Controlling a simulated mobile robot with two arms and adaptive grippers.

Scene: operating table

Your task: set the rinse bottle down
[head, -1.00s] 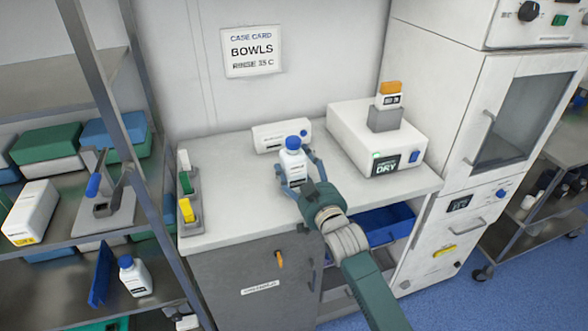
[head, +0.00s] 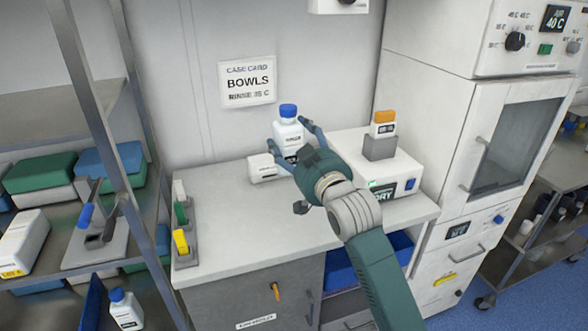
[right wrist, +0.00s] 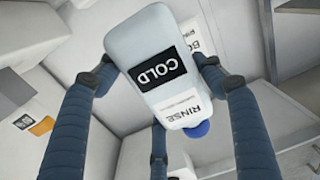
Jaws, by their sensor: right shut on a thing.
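The rinse bottle (head: 288,133) is white with a blue cap and is upright in the head view, held above the white counter (head: 235,222). My right gripper (head: 296,147) is shut on it, with fingers around its sides. In the right wrist view the bottle (right wrist: 183,98) fills the middle, its labels reading COLD and RINSE, with the dark blue fingers on both sides. The bottle's base appears clear of the counter, though the gripper hides part of it. My left gripper is not in view.
A DRY unit (head: 350,150) carrying a grey holder with an orange-topped item (head: 383,123) is to the right. A rack with colored pieces (head: 183,230) is at the left edge.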

